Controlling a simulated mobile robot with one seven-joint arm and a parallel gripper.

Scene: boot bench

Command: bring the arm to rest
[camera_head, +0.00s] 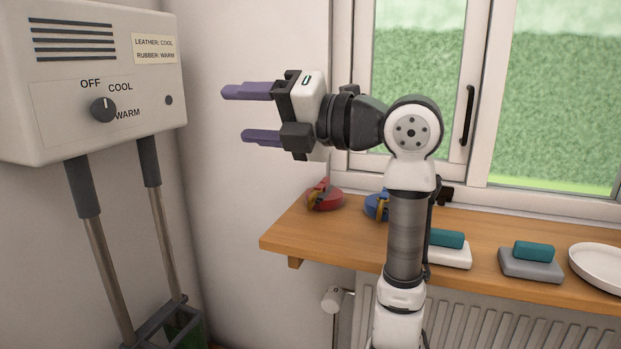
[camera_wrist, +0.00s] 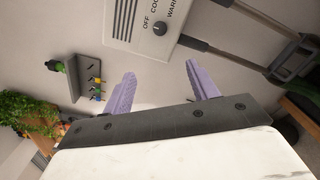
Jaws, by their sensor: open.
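My gripper (camera_head: 250,115) is raised in the air in front of the wall and points left, toward the dryer box. Its two purple fingers are spread apart with nothing between them. In the wrist view my gripper (camera_wrist: 160,90) also shows open and empty. The white dryer box (camera_head: 90,80) hangs on the wall at the left, apart from the fingers. Its dark knob (camera_head: 103,109) has the labels OFF, COOL and WARM around it, and its pale mark points up, near COOL.
A wooden sill (camera_head: 480,262) runs below the window. On it are a red round tin (camera_head: 324,198), a blue tin (camera_head: 375,206) partly behind my arm, teal blocks on a white base (camera_head: 452,257) and a grey base (camera_head: 530,267), and a white dish (camera_head: 600,266). Two tubes (camera_head: 105,275) hang under the box.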

